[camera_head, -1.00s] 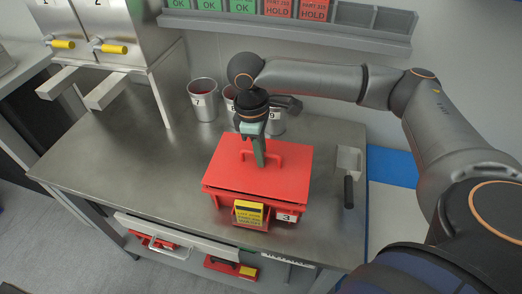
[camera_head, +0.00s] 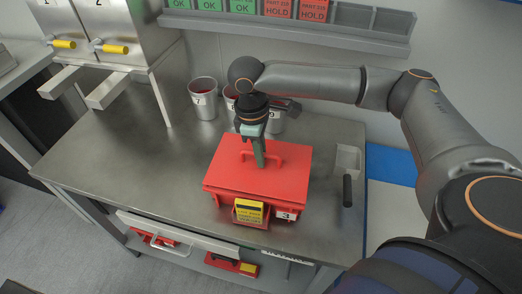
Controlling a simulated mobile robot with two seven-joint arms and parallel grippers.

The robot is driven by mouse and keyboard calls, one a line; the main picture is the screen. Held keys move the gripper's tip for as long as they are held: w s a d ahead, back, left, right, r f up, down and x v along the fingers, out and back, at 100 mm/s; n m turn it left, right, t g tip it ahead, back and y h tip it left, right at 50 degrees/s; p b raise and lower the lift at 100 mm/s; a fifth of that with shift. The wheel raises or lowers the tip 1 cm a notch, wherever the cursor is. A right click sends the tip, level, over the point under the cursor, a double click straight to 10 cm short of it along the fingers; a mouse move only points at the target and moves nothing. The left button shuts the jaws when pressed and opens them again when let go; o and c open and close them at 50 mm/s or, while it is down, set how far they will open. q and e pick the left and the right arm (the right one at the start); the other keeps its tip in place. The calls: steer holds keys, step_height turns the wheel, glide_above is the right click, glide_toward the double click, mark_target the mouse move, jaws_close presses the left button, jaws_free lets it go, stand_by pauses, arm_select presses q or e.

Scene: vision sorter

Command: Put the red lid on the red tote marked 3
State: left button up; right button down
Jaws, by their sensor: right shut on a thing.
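The red lid (camera_head: 285,176) has a raised handle in its middle and lies over the top of the red tote (camera_head: 224,200). The tote carries a white label with a 3 and a yellow card on its front, and stands on the metal table. My right gripper (camera_head: 260,162) reaches down from above and is shut on the lid's handle. The lid looks roughly level and lined up with the tote's rim; I cannot tell if it is fully seated. My left gripper is not in view.
Several metal cups (camera_head: 203,99) stand behind the tote, partly hidden by my right arm. A scoop (camera_head: 347,170) with a dark handle lies to the right. A dispenser (camera_head: 105,35) stands back left. The table's left part (camera_head: 110,155) is clear.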

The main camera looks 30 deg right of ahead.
steer(key=shift+f, duration=0.15)
steer(key=c, duration=0.8)
jaws_free()
steer(key=r, duration=0.8)
steer(key=w+a+r+p, duration=0.1)
steer(key=r, duration=0.3)
steer(key=shift+r, duration=0.25)
